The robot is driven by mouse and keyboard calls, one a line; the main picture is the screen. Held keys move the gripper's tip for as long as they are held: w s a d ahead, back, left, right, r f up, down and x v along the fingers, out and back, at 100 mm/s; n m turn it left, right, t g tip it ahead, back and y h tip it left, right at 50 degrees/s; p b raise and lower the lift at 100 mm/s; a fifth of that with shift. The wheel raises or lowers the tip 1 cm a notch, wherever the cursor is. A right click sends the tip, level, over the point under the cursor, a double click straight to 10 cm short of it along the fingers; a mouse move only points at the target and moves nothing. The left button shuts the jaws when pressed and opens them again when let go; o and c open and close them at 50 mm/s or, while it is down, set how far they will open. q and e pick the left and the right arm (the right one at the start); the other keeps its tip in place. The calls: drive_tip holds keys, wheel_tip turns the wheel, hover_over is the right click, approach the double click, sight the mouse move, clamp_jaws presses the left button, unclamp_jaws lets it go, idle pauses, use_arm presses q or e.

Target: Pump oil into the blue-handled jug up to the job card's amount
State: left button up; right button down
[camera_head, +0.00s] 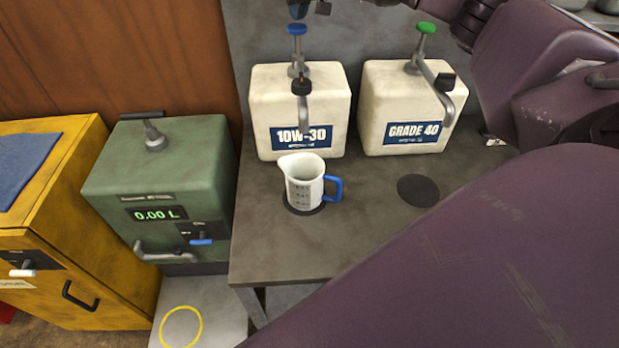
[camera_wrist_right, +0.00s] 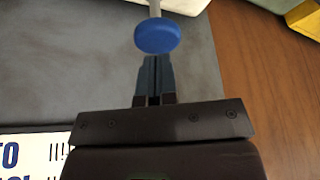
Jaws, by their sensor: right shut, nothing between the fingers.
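The white jug with a blue handle (camera_head: 304,183) stands upright on a dark round pad on the grey bench, under the spout of the 10W-30 oil container (camera_head: 272,95). Its oil level cannot be told. This container's pump has a blue knob (camera_head: 297,29), also in the right wrist view (camera_wrist_right: 158,36). My right gripper (camera_head: 298,11) is at the top edge of the head view, just above the blue knob. Its fingers (camera_wrist_right: 153,62) are shut and empty; whether they touch the knob is unclear. My left gripper and the job card are not in view.
A GRADE 40 container (camera_head: 380,85) with a green pump knob (camera_head: 426,28) stands to the right. An empty dark pad (camera_head: 418,190) lies before it. A green dispenser (camera_head: 160,165) reading 0.00 L and a yellow cabinet (camera_head: 75,230) stand left. My purple arm covers the lower right.

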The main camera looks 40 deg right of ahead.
sight(299, 27)
drive_tip(key=shift+f, duration=0.3)
drive_tip(key=shift+f, duration=0.35)
drive_tip(key=shift+f, duration=2.45)
drive_tip(key=shift+r, duration=3.35)
